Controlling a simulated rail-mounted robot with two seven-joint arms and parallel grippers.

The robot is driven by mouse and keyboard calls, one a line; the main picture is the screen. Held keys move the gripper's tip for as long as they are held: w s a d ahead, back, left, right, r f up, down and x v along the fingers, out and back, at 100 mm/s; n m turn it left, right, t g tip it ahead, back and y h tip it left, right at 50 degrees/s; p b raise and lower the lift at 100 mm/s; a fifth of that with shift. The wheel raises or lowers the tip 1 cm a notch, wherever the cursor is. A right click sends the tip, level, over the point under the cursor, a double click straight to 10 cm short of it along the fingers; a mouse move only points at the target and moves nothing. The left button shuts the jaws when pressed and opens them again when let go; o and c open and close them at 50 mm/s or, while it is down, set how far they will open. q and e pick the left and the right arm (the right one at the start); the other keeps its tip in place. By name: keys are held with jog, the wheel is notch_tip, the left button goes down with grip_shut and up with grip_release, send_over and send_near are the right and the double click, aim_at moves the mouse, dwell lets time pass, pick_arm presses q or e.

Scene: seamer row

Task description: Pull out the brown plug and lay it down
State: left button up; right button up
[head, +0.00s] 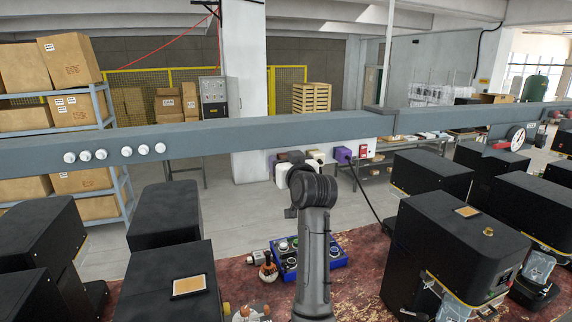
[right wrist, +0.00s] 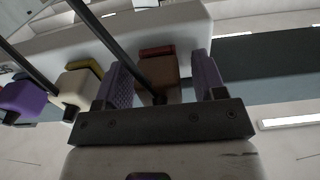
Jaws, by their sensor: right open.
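The brown plug (right wrist: 166,82) sits at a red-marked socket (right wrist: 157,50) on the white power strip (right wrist: 185,20). A dark cord crosses in front of it. My right gripper (right wrist: 162,70) is open, with one purple finger on each side of the brown plug and a narrow gap visible on both sides. My left gripper is in neither view.
A cream plug (right wrist: 78,90) at a yellow socket and a purple plug (right wrist: 24,98) stand left of the gripper, with dark cords. In the head view a blue tray (head: 318,263) stands on the reddish worn bench (head: 230,275) among black machines (head: 440,240). A grey beam (head: 230,137) spans above.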

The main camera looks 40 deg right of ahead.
jog(key=shift+c, duration=0.4)
dwell(0.5)
grip_shut()
dwell(0.4)
jog(key=shift+s, duration=0.1)
jog(key=shift+v, duration=2.8)
jog(key=shift+s+a, duration=0.1)
